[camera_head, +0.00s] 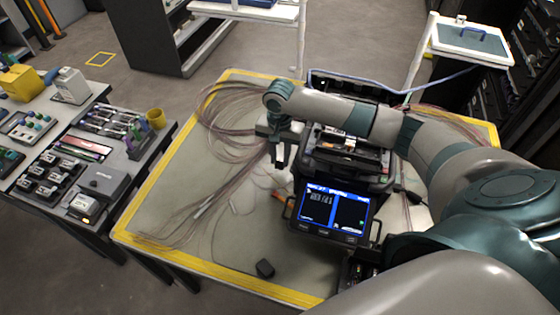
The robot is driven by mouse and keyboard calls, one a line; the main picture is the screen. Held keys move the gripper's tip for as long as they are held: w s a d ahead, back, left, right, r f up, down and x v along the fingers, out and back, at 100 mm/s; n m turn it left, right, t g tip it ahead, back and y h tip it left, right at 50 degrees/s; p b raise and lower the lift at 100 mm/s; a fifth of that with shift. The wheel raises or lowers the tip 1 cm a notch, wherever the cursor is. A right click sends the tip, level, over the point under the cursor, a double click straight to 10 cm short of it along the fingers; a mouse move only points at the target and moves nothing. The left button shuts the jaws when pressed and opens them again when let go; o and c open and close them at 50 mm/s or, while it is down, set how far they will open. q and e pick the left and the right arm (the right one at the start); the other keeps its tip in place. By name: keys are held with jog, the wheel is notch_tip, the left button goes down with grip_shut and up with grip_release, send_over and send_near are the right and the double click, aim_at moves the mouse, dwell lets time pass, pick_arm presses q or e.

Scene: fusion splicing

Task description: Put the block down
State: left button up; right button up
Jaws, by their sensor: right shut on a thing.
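My right gripper (279,160) reaches in from the right and points down over the table, just left of the fusion splicer (345,165). It is shut on the block, which is small in this view and mostly hidden by the fingers. I cannot make out its shape or whether it touches the table. My left gripper is not in view.
The splicer's lit screen (334,212) faces the front. Bundles of thin cables (222,108) spread over the left of the yellow-edged table (170,205). A side bench (130,168) with tools and boxes stands at left. The table's front left is mostly clear.

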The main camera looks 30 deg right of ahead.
aim_at(280, 160)
jog(key=shift+f, duration=1.35)
jog(key=shift+f+p, duration=0.1)
jog(key=shift+p, duration=0.25)
jog(key=o, duration=0.7)
jog(key=shift+o, duration=0.2)
notch_tip(280, 160, up, 12)
jog(key=b, duration=0.2)
